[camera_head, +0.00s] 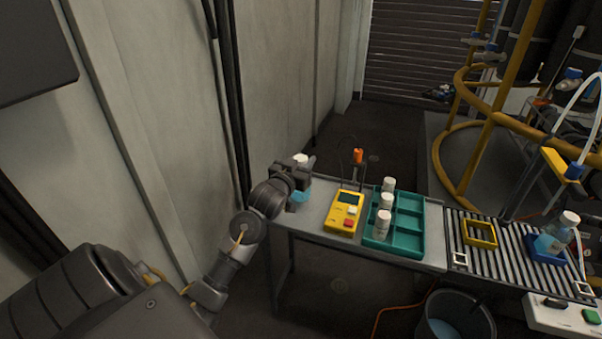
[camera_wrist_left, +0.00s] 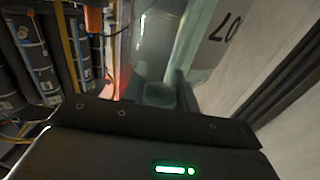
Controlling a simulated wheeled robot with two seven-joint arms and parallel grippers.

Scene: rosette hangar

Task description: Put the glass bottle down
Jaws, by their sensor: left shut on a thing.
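A glass bottle (camera_head: 300,195) with blue liquid and a white cap is at the left end of the grey table (camera_head: 312,217). My left gripper (camera_head: 298,177) is shut on this bottle and hides its middle. The bottle looks about upright. I cannot tell whether its base touches the table top. In the left wrist view the clear glass of the bottle (camera_wrist_left: 155,45) fills the top middle, in front of the gripper. My right gripper is not in view.
A yellow device (camera_head: 345,210) lies right of the bottle. A green tray (camera_head: 408,233) holds white-capped vials. Further right are a roller conveyor (camera_head: 475,258), a yellow frame (camera_head: 480,233) and another blue-liquid bottle (camera_head: 553,238). A bucket (camera_head: 455,318) stands below.

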